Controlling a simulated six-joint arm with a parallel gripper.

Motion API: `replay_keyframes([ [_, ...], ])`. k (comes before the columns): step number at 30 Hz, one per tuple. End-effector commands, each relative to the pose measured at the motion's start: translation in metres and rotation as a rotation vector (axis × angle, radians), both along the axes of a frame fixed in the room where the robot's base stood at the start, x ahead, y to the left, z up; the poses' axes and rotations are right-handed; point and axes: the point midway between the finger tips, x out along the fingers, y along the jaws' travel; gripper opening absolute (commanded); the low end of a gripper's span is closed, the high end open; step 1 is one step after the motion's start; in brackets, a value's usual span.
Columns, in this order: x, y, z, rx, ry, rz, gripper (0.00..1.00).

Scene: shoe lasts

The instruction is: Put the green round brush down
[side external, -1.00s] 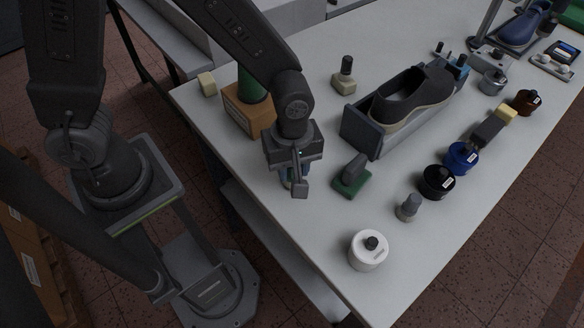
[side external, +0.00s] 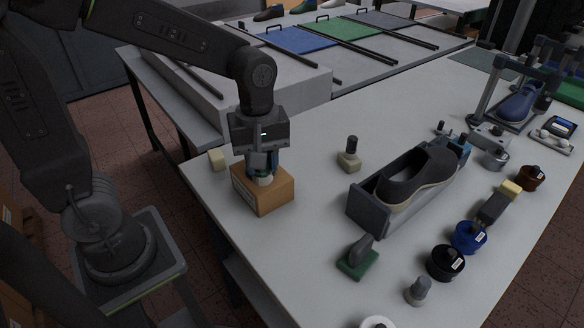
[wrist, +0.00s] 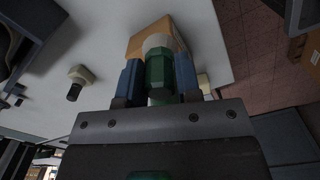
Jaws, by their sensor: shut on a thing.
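My gripper (side external: 262,166) is shut on the green round brush (wrist: 158,74). In the wrist view the brush's green body shows between the two blue fingers, with a pale round part at its far end. In the side view the fingers hide most of the brush, and its pale part (side external: 264,181) shows just over the brown box (side external: 265,198). The box also shows beyond the brush in the wrist view (wrist: 138,43). I cannot tell whether the brush touches the box.
A cream block (side external: 217,160) lies left of the box. A dark-handled pale tool (side external: 349,155) stands to its right. A green-based brush (side external: 358,260) lies in front, near the shoe (side external: 416,180) in its grey holder (side external: 367,211). Bare table lies between the box and these things.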

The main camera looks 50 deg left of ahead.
Motion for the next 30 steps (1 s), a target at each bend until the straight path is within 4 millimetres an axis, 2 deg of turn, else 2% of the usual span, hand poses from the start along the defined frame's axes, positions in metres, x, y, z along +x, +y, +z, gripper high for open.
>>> replay_keyframes([
  [3, 0.001, 0.000, 0.032, -0.001, -0.009, 0.000, 0.09],
  [11, 0.001, 0.000, 0.086, 0.000, -0.006, 0.000, 0.09],
  [17, 0.034, 0.025, 0.089, 0.000, 0.001, 0.064, 0.09],
  [23, 0.075, 0.065, 0.093, 0.000, 0.001, 0.148, 0.09],
  [30, 0.124, 0.144, 0.092, 0.000, 0.001, 0.278, 0.09],
])
